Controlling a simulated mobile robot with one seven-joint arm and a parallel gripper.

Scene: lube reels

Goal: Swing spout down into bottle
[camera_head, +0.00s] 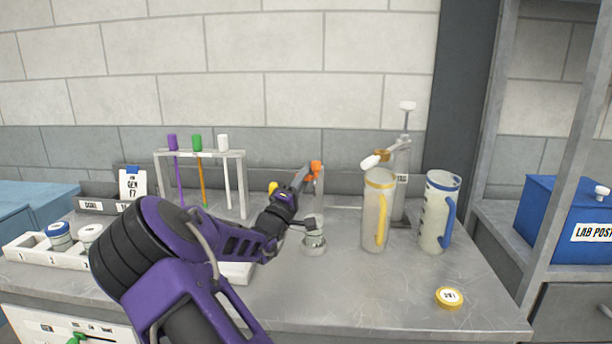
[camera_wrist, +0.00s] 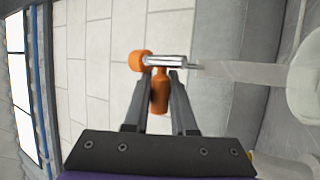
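My gripper (camera_head: 303,176), on the purple arm, is raised at the top of a slim pale post (camera_head: 319,204) with a metal base (camera_head: 314,243). An orange piece (camera_head: 316,167) sits at the post's top, beside my fingertips. In the wrist view this orange piece (camera_wrist: 160,98) lies between my two fingers, with a shiny metal cylinder (camera_wrist: 166,60) across their tips. Whether the fingers press on it is unclear. A clear jug with a yellow handle (camera_head: 374,222) stands to the right. A white-tipped spout (camera_head: 371,161) slants above it from a tall pump.
A blue-handled jug (camera_head: 434,233) stands right of the yellow-handled one. A yellow lid (camera_head: 449,297) lies at the front right. A rack (camera_head: 243,184) with coloured rods stands behind my arm. A white tray (camera_head: 46,257) holds jars at left. The front right bench is mostly clear.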

